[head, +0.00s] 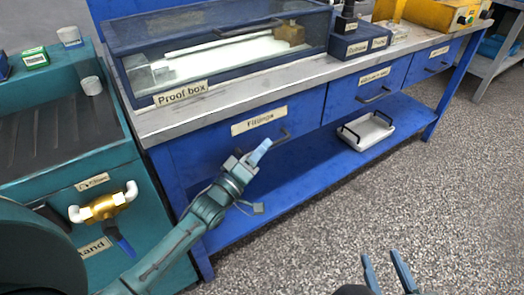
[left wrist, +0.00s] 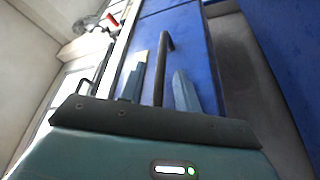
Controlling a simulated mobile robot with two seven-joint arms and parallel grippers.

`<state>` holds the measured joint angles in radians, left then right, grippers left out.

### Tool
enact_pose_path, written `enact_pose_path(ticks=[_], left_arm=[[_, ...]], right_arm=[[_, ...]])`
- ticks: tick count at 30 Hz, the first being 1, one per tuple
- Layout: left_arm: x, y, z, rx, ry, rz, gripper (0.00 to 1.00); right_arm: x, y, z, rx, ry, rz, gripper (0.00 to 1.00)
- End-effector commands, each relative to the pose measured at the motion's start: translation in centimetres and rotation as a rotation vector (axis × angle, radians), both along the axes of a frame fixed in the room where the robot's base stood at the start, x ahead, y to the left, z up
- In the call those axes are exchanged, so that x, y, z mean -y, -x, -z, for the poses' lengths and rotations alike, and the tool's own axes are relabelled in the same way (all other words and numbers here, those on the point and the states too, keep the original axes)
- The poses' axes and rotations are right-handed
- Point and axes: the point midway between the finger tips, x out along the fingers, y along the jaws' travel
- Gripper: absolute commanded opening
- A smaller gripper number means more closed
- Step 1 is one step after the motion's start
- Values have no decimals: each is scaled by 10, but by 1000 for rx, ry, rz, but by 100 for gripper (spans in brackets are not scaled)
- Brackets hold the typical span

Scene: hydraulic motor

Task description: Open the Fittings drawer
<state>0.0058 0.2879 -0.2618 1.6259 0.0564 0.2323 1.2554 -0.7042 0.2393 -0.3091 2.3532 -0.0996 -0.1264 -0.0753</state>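The blue Fittings drawer (head: 219,147) is shut, flush with the bench front, its label above a dark bar handle (head: 284,138). My left gripper (head: 258,154) is at this handle. In the left wrist view the dark handle (left wrist: 163,65) runs between the two spread fingers of my left gripper (left wrist: 160,88), with a gap on each side. Its exact depth between the fingers is hard to tell. My right gripper (head: 386,262) is open and empty over the floor at the bottom of the head view.
The Proof box (head: 180,97) sits on the bench top above the drawer. Other drawers (head: 367,87) are to the right. A white tray (head: 367,132) is on the lower shelf. A teal stand with a brass valve (head: 104,207) is at left. The speckled floor in front is clear.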

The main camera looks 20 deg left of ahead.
Motion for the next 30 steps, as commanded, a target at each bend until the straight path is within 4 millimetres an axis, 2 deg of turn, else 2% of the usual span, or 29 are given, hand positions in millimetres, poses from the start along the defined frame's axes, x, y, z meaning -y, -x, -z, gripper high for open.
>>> enact_pose_path(ticks=[4, 12, 24, 30], left_arm=[[3, -8, -1, -2, 0, 1, 33], [3, -8, -2, -2, 0, 1, 33], [3, -8, -2, -1, 0, -1, 0], [3, -8, -2, -1, 0, -1, 0]], right_arm=[[-1, 0, -1, 20, 2, -9, 36], [-1, -1, -2, 26, 6, -13, 36], [-1, -2, -2, 23, 3, -10, 36], [-1, -2, -2, 22, 1, -8, 36]])
